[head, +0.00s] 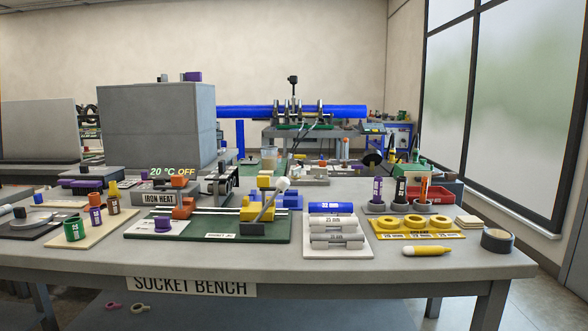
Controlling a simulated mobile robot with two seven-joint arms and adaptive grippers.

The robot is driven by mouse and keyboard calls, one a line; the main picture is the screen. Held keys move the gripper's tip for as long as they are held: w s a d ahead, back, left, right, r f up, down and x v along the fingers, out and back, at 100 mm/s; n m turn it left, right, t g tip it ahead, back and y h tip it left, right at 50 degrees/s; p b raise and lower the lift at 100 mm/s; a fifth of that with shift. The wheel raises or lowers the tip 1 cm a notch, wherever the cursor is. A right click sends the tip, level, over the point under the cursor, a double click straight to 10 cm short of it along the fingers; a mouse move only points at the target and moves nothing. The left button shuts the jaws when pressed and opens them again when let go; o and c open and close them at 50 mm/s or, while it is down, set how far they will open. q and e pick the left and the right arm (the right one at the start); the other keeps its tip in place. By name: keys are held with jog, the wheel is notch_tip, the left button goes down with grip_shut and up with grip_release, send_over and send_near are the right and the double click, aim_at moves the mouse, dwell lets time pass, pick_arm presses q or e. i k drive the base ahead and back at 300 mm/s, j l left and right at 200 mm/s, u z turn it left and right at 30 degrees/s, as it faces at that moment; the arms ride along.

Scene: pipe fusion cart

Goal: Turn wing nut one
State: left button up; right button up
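Neither of my grippers shows in the head view. At the back, a long blue pipe (240,112) lies level through a clamping machine (297,112) with several upright grey clamps. The machine rests on a cart or stand (315,143) beyond the near bench. Small dark parts show around the clamps, too small at this distance to tell a wing nut among them. I cannot tell which one is wing nut one or how it is turned.
A grey bench (400,265) marked "SOCKET BENCH" fills the foreground, crowded with a green jig base (270,232), a white tray of pipe pieces (336,251), yellow rings (428,224) and a tape roll (498,240). A large grey box (157,125) stands behind, left. A window wall closes the right.

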aim_at(295, 172)
jog(key=i+j, duration=0.15)
jog(key=j, duration=0.2)
jog(key=i+j, duration=0.2)
jog(key=j, duration=0.15)
jog(key=i+j, duration=0.15)
jog(key=j, duration=0.15)
